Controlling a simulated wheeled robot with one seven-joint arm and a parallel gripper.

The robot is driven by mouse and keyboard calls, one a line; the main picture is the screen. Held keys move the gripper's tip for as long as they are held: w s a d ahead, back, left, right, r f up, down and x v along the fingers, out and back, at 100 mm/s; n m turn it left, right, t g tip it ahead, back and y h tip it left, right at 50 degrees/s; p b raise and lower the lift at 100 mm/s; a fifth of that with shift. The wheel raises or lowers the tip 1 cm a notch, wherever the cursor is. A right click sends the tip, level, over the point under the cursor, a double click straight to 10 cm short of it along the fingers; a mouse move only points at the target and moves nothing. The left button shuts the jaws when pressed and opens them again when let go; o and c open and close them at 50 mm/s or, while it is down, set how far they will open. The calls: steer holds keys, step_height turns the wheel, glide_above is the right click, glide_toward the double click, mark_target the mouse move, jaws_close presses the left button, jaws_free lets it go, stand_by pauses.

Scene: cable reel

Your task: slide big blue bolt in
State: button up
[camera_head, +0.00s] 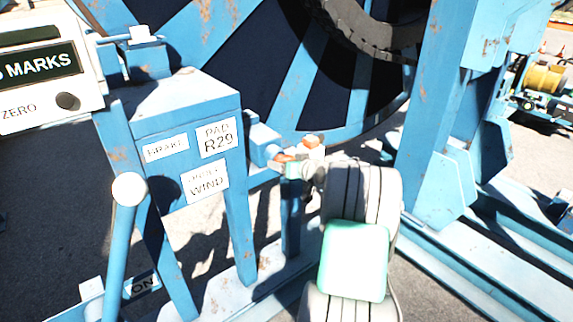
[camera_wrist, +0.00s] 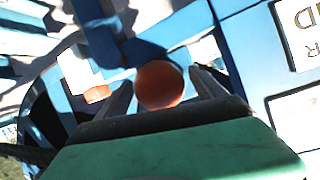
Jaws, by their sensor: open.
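A round orange knob (camera_wrist: 159,85) shows in the middle of the wrist view, in front of a blue part that looks like the bolt (camera_wrist: 160,45). In the head view, a blue block (camera_head: 263,142), likely the bolt's housing, juts from the right side of the blue brake stand (camera_head: 185,110), with small orange and white pieces beside it. My gripper (camera_wrist: 162,88) is open, with one finger on each side of the knob. I cannot tell whether the fingers touch it. In the head view my gripper (camera_head: 298,165) is small and partly hidden by my arm.
The large blue reel (camera_head: 290,85) stands behind the brake stand. A lever with a white round knob (camera_head: 129,189) rises at the left front. A rusty blue upright (camera_head: 428,100) stands to the right. A white counter box (camera_head: 45,70) is at upper left.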

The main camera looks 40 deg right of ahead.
steer(key=v, duration=0.7)
steer(key=shift+s+r+b, duration=0.15)
steer(key=shift+s+b, duration=0.2)
